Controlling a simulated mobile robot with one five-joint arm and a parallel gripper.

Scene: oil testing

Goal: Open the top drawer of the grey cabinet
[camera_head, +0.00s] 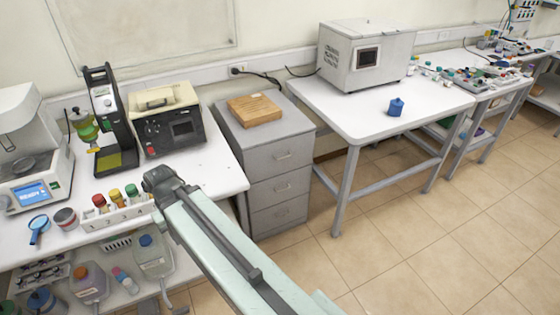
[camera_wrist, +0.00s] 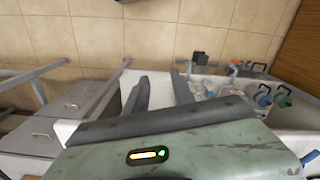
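The grey cabinet (camera_head: 262,130) stands between two white tables in the head view, with three drawers. Its top drawer (camera_head: 296,148) looks shut and has a small pale handle (camera_head: 284,156). The cabinet (camera_wrist: 62,118) also shows at the left of the wrist view, with drawer handles facing up in the picture. My gripper (camera_head: 160,182) is left of the cabinet in the head view, by the left table's front edge and apart from the handle. In the wrist view my gripper (camera_wrist: 160,84) has its two dark fingers apart, with nothing between them.
A wooden block (camera_head: 254,109) lies on the cabinet top. A bottle rack (camera_head: 118,212) stands on the left table (camera_head: 205,165), close to my gripper. A shelf of bottles lies below. The right table (camera_head: 350,115) carries a grey box machine (camera_head: 366,55). The floor before the cabinet is open.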

